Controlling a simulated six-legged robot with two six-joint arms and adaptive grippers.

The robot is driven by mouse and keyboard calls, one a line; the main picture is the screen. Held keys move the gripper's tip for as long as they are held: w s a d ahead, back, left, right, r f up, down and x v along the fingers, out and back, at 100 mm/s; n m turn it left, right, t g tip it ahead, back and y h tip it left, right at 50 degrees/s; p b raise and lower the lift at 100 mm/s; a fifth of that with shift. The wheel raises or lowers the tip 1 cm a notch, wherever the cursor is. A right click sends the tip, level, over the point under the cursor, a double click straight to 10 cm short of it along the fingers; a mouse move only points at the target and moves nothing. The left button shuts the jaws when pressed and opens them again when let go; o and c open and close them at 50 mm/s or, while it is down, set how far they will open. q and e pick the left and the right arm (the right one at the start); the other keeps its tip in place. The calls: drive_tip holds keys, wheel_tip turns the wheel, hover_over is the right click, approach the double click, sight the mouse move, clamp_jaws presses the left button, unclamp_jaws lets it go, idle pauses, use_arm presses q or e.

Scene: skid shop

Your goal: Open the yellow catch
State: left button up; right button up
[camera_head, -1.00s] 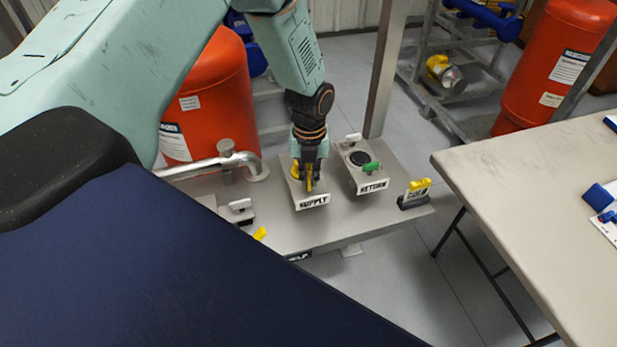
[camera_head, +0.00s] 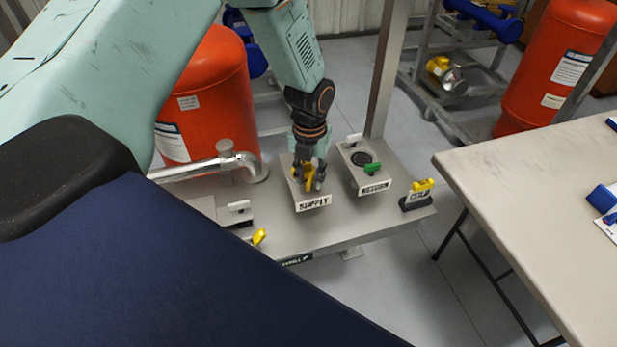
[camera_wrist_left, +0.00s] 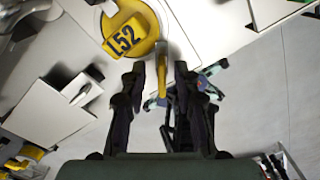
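The yellow catch (camera_head: 309,176) is on the block labelled SUPPLY, on the grey metal table. In the left wrist view it is a round yellow piece (camera_wrist_left: 134,28) marked L52, with a narrow yellow lever (camera_wrist_left: 162,85) pointing toward my fingers. My left gripper (camera_head: 308,184) is over the SUPPLY block. In the left wrist view its fingers (camera_wrist_left: 161,75) are apart, one on each side of the lever, with gaps visible. In the head view the fingers partly hide the catch. My right gripper is not in view.
A small black stand with a yellow top (camera_head: 417,194) is near the table's right end. A pipe (camera_head: 200,170) and orange tank (camera_head: 205,100) are at left. A beige table (camera_head: 540,200) is at right.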

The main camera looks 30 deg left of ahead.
use_arm(q)
drive_tip(key=shift+s+d+r, duration=0.1)
drive_tip(key=shift+d+r, duration=0.05)
drive_tip(key=shift+r+p, duration=0.85)
drive_tip(key=shift+r, duration=0.1)
drive_tip(key=shift+r+p, duration=0.85)
drive_tip(key=shift+r, duration=0.35)
drive_tip(key=shift+r+p, duration=0.9)
drive_tip(key=shift+r, duration=0.4)
